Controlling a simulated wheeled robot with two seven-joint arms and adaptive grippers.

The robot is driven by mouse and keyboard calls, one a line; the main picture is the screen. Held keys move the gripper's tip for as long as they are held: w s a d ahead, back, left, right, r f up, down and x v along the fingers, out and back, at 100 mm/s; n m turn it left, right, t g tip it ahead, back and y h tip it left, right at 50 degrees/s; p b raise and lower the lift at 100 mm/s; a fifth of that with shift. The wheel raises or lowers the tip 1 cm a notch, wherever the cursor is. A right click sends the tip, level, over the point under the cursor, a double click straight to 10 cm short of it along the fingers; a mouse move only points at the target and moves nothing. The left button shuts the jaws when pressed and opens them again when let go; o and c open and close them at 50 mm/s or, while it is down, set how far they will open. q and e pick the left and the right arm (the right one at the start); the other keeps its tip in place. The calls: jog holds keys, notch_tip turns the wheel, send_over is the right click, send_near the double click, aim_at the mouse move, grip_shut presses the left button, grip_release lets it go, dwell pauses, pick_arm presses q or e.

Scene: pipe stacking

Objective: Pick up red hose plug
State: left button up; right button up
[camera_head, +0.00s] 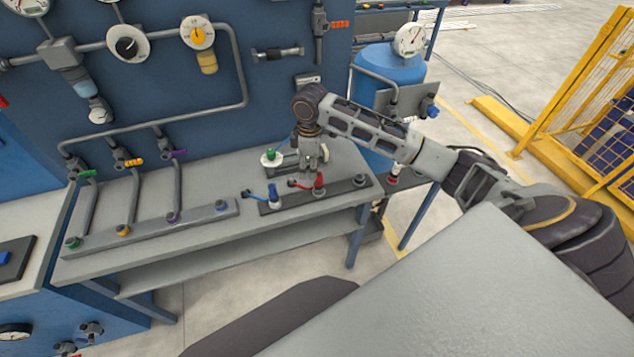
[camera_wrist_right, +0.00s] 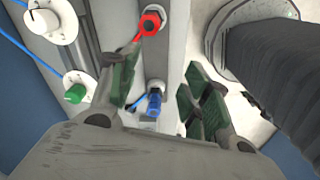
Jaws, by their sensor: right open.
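The red hose plug (camera_head: 318,182) stands upright on a dark mounting bar (camera_head: 340,188) on the grey bench, with a short red hose beside it. It also shows in the right wrist view (camera_wrist_right: 150,22), near the top and beyond the fingertips. My right gripper (camera_head: 313,160) points down just above the red plug in the head view. In the wrist view, its green-padded fingers (camera_wrist_right: 160,72) are spread and empty. A blue plug (camera_wrist_right: 153,103) shows between the fingers, below them. My left gripper is in neither view.
The blue plug (camera_head: 272,194) stands left of the red one on the same bar. Several pipes rise from a bar (camera_head: 150,230) at the left. A blue tank (camera_head: 375,75) stands behind my right arm.

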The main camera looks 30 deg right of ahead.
aim_at(319, 174)
jog(key=d+r, duration=0.3)
jog(key=r, duration=0.2)
jog(key=shift+w+d+g, duration=0.3)
jog(key=shift+w, duration=0.15)
jog(key=shift+f, duration=0.15)
jog(key=shift+f+p, duration=0.4)
jog(key=shift+f, duration=3.8)
jog(key=shift+s+d+f+p, duration=0.1)
jog(key=shift+d+f+p, duration=0.15)
jog(key=shift+f, duration=0.7)
jog(key=shift+d+f+p, duration=0.15)
jog(key=shift+f+p, duration=0.05)
jog(key=shift+f, duration=1.5)
